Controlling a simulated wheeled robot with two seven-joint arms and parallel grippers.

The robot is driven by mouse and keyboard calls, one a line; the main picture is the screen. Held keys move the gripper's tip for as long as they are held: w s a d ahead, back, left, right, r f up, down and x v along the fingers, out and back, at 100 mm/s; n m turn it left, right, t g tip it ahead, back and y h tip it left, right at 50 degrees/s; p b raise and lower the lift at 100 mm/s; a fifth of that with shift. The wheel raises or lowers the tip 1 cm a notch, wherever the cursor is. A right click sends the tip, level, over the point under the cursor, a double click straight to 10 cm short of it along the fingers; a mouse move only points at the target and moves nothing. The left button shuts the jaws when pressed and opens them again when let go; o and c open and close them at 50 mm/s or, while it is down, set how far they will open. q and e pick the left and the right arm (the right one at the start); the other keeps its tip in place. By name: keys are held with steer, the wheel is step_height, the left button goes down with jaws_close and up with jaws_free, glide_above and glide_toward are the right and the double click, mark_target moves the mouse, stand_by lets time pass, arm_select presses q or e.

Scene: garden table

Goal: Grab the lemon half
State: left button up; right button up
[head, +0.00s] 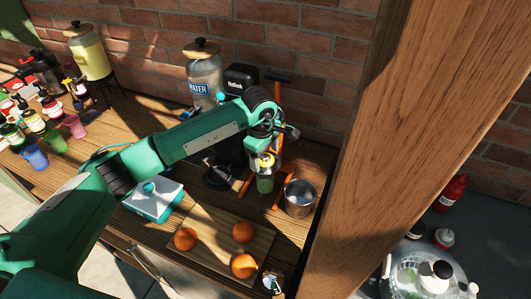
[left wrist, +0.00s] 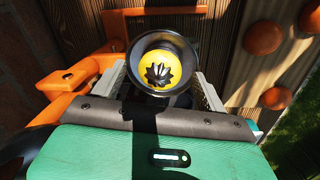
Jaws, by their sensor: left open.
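In the left wrist view a round yellow piece, which looks like the lemon half (left wrist: 161,50), sits in a dark round cup (left wrist: 134,55). A black star shape shows at its middle. In the head view the lemon half (head: 265,160) is a small yellow spot by the orange press (head: 276,202), just below my left gripper (head: 263,144). In the left wrist view my left gripper (left wrist: 160,88) is open, with one finger on each side of the cup. I cannot tell whether the fingers touch it. My right gripper is not in view.
A cutting board (head: 212,216) with several oranges (head: 185,238) lies in front. A metal pot (head: 299,198) stands right of the press. A blue-and-white box (head: 154,199) stands left. A water dispenser (head: 204,78) stands behind, near the brick wall. A thick wooden post (head: 400,140) rises at right.

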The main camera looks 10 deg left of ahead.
arm_select(q)
steer(key=shift+f, duration=0.1)
steer(key=shift+c, duration=0.6)
steer(key=c, duration=1)
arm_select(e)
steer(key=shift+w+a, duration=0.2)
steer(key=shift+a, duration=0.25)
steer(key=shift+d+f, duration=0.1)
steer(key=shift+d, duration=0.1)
